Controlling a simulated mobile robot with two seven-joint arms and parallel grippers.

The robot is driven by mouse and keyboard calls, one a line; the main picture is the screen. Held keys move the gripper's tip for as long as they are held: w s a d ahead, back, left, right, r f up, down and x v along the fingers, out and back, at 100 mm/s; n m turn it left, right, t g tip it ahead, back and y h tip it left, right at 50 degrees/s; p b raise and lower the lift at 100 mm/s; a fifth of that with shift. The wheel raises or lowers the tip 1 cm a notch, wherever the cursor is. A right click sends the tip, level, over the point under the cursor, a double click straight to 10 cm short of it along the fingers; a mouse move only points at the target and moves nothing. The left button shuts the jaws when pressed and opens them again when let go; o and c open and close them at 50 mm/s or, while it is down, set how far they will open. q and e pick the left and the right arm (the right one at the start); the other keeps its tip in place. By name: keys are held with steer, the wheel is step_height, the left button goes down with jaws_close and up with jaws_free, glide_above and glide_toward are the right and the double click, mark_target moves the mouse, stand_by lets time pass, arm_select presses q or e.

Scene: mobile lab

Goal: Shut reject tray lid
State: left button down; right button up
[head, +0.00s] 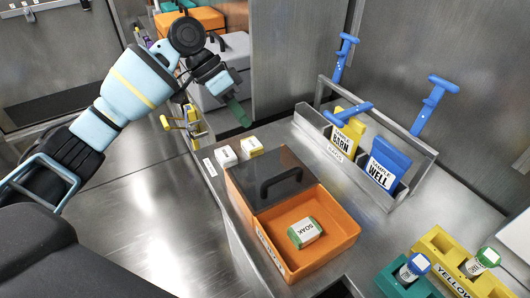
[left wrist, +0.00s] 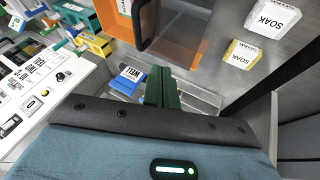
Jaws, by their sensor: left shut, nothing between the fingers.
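The reject tray appears to be the orange tray (head: 340,238) on the steel bench. Its dark see-through lid (head: 262,165) with a black handle (head: 281,184) covers the back part, and the front part is open. A white and green SOAK item (head: 305,232) lies in the open part. My left gripper (head: 241,118), with green fingers, is shut and empty, behind and left of the tray, apart from it. In the left wrist view, the fingers (left wrist: 162,88) are together, and the lid (left wrist: 185,35) and handle (left wrist: 141,25) show beyond them. My right gripper is not in view.
Two small SOAK boxes (head: 226,156) (head: 252,147) stand behind the tray. A steel rack (head: 375,178) with yellow and blue packs is to its right, with blue-handled tools nearby. Yellow (head: 437,243) and teal (head: 392,284) tube holders stand at front right.

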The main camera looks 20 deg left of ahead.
arm_select(q)
glide_above(270, 177)
steer(key=w+a, duration=0.2)
steer(key=f, duration=0.8)
steer(key=shift+s+a, duration=0.2)
steer(key=shift+s+d+f+p, duration=0.2)
steer(key=shift+s+d, duration=0.2)
steer(key=shift+d, duration=0.25)
steer(key=shift+s+d+f+p, duration=0.15)
steer(key=shift+s+d, duration=0.25)
steer(key=shift+d, duration=0.2)
steer(key=shift+s+d+f, duration=0.2)
steer(key=shift+s+d, duration=0.2)
steer(key=shift+d, duration=0.05)
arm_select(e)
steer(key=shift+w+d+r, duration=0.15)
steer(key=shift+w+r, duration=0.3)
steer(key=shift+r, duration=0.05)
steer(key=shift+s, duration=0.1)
